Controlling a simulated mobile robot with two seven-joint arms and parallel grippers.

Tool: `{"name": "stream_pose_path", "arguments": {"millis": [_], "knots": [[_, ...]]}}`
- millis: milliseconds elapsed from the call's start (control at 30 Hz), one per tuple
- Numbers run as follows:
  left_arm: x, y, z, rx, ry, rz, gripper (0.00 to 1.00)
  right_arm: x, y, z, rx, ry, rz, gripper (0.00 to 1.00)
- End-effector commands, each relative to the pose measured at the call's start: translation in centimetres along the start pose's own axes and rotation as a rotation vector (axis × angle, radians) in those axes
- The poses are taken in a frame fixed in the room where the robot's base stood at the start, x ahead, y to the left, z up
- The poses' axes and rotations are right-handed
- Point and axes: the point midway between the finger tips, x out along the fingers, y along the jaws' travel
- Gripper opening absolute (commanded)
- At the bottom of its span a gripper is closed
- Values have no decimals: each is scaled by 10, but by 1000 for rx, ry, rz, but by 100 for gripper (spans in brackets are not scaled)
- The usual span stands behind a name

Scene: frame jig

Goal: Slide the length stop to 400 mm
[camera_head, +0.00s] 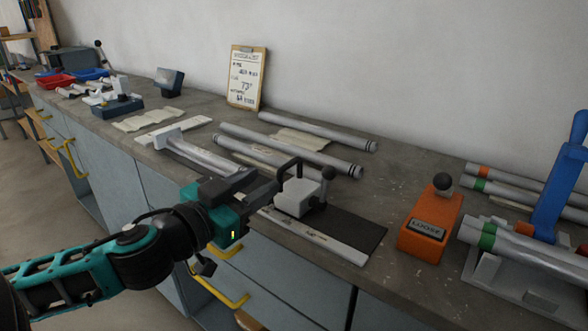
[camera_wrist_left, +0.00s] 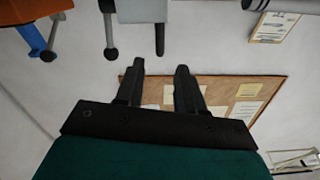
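The length stop (camera_head: 296,198) is a light grey block with a black handle and a ball-topped lever (camera_head: 327,174). It sits on the bench rail beside a pale scale strip (camera_head: 325,240); its numbers are too small to read. My left gripper (camera_head: 270,182) is just left of the stop's handle. In the left wrist view my left gripper (camera_wrist_left: 160,68) has its fingers apart with nothing between them. The black handle (camera_wrist_left: 160,38) hangs just beyond the fingertips, roughly in line with the gap, and the stop's block (camera_wrist_left: 140,10) shows above. My right gripper is not in view.
An orange box (camera_head: 430,228) marked LOOSE, with a ball knob, stands right of the rail. A blue clamp (camera_head: 560,180) and banded tubes (camera_head: 500,240) are at far right. Long tubes (camera_head: 290,148) lie behind the stop. A clipboard (camera_head: 246,77) leans on the wall.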

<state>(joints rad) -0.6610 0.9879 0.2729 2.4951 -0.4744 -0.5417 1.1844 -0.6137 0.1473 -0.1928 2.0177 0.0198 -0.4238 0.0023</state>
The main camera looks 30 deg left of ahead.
Motion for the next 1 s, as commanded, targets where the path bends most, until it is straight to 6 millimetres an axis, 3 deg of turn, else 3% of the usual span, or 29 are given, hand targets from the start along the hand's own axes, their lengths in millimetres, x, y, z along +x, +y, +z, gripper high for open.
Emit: {"name": "stream_pose_path", "arguments": {"millis": [367,467,1000], "knots": [[27,2,4,6,3,2,38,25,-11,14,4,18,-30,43],[33,1,0,-2,4,2,38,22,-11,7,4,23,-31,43],[64,-2,-1,-3,2,-5,38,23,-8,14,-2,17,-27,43]]}}
